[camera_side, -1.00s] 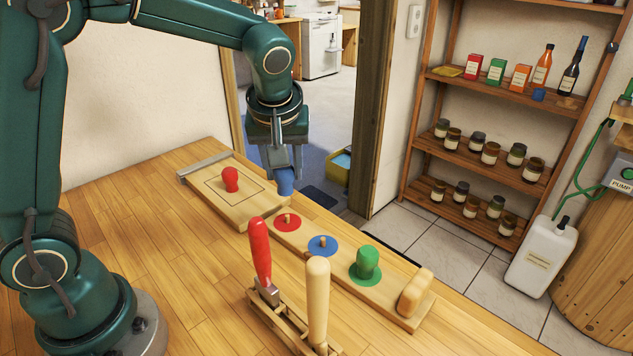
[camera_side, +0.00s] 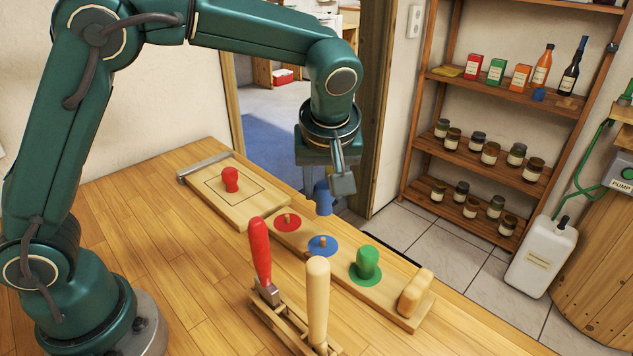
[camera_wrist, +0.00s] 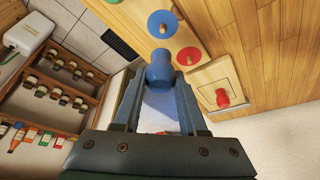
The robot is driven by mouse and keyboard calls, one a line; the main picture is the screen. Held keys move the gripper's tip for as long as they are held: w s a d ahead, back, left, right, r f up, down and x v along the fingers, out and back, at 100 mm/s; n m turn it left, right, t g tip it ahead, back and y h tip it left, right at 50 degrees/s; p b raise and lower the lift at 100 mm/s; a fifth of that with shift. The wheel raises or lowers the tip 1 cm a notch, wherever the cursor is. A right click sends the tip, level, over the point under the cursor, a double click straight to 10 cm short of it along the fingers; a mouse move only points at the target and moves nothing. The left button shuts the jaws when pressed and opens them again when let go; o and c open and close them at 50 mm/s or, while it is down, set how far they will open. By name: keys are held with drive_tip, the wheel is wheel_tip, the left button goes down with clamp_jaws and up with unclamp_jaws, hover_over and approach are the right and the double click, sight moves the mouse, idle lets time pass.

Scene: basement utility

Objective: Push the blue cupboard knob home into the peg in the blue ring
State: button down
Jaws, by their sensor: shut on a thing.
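My gripper (camera_side: 324,186) is shut on the blue knob (camera_side: 323,203) and holds it in the air above the far edge of the peg board. In the wrist view the blue knob (camera_wrist: 160,68) sits between the two fingers. The blue ring (camera_side: 323,246) lies flat on the peg board (camera_side: 338,268) with a bare wooden peg (camera_side: 323,241) standing at its middle. The ring also shows in the wrist view (camera_wrist: 154,25). The knob is apart from the peg, above and behind it in the side view.
The red ring (camera_side: 288,222) has a bare peg; a green knob (camera_side: 367,262) stands on the green ring. A red knob (camera_side: 230,179) stands on another board. A holder with a red-handled tool (camera_side: 260,250) and a wooden-handled tool (camera_side: 317,300) stands in front. A wooden block (camera_side: 415,292) ends the board.

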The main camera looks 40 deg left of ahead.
sight(324, 215)
drive_tip(key=shift+f, duration=2.4)
drive_tip(key=shift+f, duration=0.4)
drive_tip(key=shift+f, duration=0.35)
drive_tip(key=shift+f, duration=0.35)
drive_tip(key=shift+f, duration=0.35)
drive_tip(key=shift+c, duration=1.9)
unclamp_jaws()
